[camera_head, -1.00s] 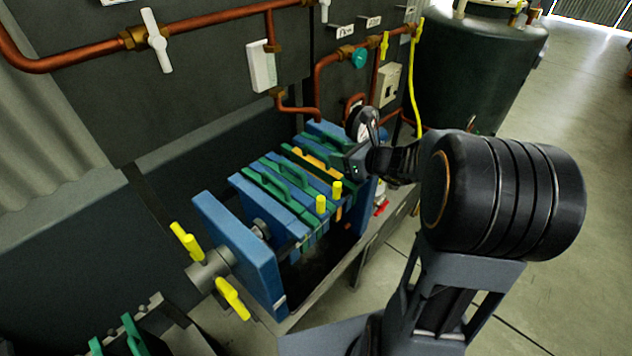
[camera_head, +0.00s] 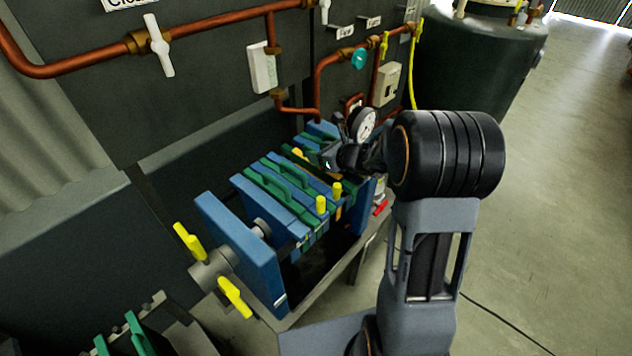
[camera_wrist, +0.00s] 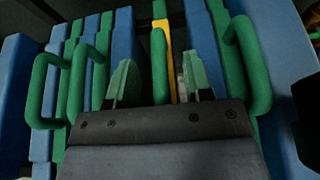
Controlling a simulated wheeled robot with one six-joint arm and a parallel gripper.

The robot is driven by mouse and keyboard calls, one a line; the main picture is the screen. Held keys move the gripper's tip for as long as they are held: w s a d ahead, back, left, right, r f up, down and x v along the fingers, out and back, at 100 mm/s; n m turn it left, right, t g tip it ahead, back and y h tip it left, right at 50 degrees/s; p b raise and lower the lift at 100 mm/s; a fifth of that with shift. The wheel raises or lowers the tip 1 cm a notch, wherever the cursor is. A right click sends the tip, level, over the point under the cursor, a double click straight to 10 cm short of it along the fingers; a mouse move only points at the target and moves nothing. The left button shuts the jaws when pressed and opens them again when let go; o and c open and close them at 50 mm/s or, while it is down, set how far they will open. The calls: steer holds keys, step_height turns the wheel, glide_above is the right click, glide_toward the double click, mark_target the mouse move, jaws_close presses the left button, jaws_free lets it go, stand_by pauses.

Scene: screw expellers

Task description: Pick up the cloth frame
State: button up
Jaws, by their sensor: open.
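A row of blue and green plates with green handles stands in the press. One frame with a yellow edge (camera_wrist: 167,45) and a green handle (camera_wrist: 158,66) lies between the plates; it seems to be the cloth frame. My gripper (camera_wrist: 160,78) is open, with one finger on each side of that green handle in the wrist view. Whether the fingers touch it, I cannot tell. In the head view my gripper (camera_head: 320,158) is over the far part of the row.
The press's blue end plate (camera_head: 240,250) with yellow handles (camera_head: 235,297) stands at the near end. A pressure gauge (camera_head: 362,124) is close behind my wrist. Copper pipes (camera_head: 220,20) run along the wall. Other green handles (camera_wrist: 245,60) flank my fingers closely.

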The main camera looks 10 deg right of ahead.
steer(key=shift+c, duration=0.5)
jaws_close()
